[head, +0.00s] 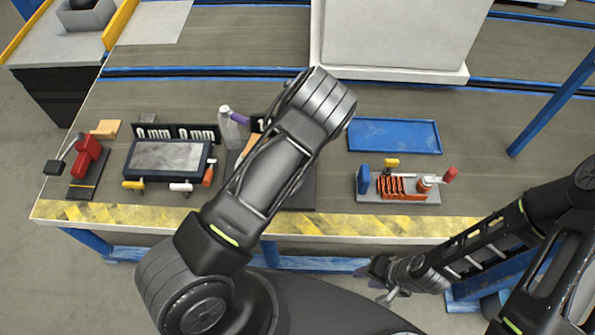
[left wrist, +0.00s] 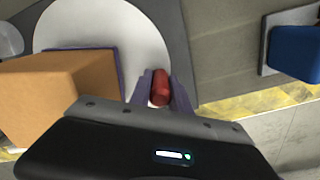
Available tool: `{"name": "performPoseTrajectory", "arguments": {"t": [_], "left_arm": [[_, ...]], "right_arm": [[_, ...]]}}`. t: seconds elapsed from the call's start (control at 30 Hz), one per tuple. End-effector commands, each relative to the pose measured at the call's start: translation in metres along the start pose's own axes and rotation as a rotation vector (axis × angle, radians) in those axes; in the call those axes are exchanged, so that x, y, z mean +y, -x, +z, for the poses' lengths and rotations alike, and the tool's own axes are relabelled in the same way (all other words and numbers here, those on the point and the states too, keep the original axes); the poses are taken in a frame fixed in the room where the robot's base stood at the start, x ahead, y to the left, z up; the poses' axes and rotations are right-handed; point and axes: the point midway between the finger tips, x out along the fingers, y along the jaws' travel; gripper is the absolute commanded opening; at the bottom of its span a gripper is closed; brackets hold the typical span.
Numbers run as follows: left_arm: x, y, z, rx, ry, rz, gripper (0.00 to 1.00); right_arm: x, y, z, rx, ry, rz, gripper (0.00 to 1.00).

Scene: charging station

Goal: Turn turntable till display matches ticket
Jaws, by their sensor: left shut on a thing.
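In the left wrist view, the white round turntable (left wrist: 110,22) lies on a dark base, with a brown box (left wrist: 60,95) on it. The purple fingers of my left gripper (left wrist: 158,92) are shut on a red knob (left wrist: 160,88) at the turntable's near edge. In the head view my left arm hides most of the turntable and the gripper. I cannot make out a ticket. My right gripper (head: 378,282) is open and empty, in front of the table's front edge.
A red clamp (head: 86,155) is at the left. A blue tray (head: 394,136) and a fixture with an orange spring (head: 398,187) are at the right. A bottle (head: 230,128) stands near my arm.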

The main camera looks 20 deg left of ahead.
Motion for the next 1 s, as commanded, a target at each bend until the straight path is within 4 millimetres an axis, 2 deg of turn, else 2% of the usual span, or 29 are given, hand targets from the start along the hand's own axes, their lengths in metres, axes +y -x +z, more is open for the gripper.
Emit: {"name": "performPoseTrajectory", "arguments": {"t": [0.43, 0.47, 0.6, 0.7, 1.0], "left_arm": [[-0.0005, 0.0004, 0.0015, -0.002, 0.006, -0.001, 0.0], [-0.0005, 0.0004, 0.0015, -0.002, 0.006, -0.001, 0.25], [-0.0003, 0.0003, 0.0013, -0.001, 0.006, -0.001, 0.37], [-0.0001, 0.0002, 0.0011, -0.001, 0.006, 0.0, 0.45], [0.0, 0.0021, 0.001, -0.001, 0.006, 0.0, 0.45]], "right_arm": [[0.0, -0.0001, 0.0, 0.0, 0.0, 0.0, 0.36], [0.0, -0.0001, 0.0, 0.0, 0.0, 0.0, 0.36], [0.0, -0.0001, 0.0, 0.0, 0.0, 0.0, 0.36], [0.0, -0.0001, 0.0, 0.0, 0.0, 0.0, 0.36], [0.0001, -0.0002, 0.0, 0.0, 0.0, 0.0, 0.36]]}}
